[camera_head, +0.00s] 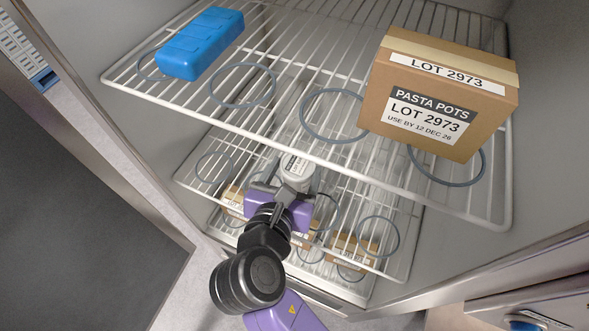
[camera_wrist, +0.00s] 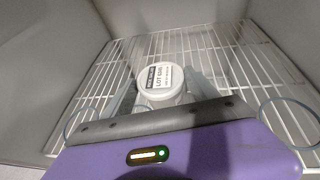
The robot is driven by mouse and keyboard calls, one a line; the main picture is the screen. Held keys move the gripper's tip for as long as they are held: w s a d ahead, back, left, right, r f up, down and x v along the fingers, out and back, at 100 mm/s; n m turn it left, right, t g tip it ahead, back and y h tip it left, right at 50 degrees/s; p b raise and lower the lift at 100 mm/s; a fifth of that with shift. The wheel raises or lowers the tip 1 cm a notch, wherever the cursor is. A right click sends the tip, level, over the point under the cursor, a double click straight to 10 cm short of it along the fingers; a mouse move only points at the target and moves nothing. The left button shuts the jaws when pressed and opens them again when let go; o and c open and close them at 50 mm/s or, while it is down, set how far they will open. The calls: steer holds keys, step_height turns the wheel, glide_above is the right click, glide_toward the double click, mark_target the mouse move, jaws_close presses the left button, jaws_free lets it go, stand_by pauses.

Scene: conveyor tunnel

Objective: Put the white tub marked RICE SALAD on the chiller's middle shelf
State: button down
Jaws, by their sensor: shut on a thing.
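My gripper (camera_head: 291,185) is shut on a white tub (camera_head: 297,172) with a pale lid and a black-and-white label. In the wrist view the tub (camera_wrist: 161,76) sits between the two grey fingers of my gripper (camera_wrist: 163,92); its label is too small to read surely. The tub is inside the chiller, below the top shelf's front edge and over the wire middle shelf (camera_head: 191,178). The middle shelf (camera_wrist: 225,62) also shows around and behind the tub in the wrist view. I cannot tell whether the tub's base touches it; the base is hidden.
The top shelf (camera_head: 243,124) above my gripper holds a blue box (camera_head: 200,43) and a PASTA POTS carton (camera_head: 440,92). Several cartons (camera_head: 352,250) stand on a lower level. Grey rings (camera_head: 378,236) mark spots on the shelves. The middle shelf around the tub looks clear.

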steer(key=shift+c, duration=1.1)
jaws_free()
steer(key=shift+f, duration=0.1)
steer(key=v, duration=1.2)
steer(key=shift+r, duration=0.2)
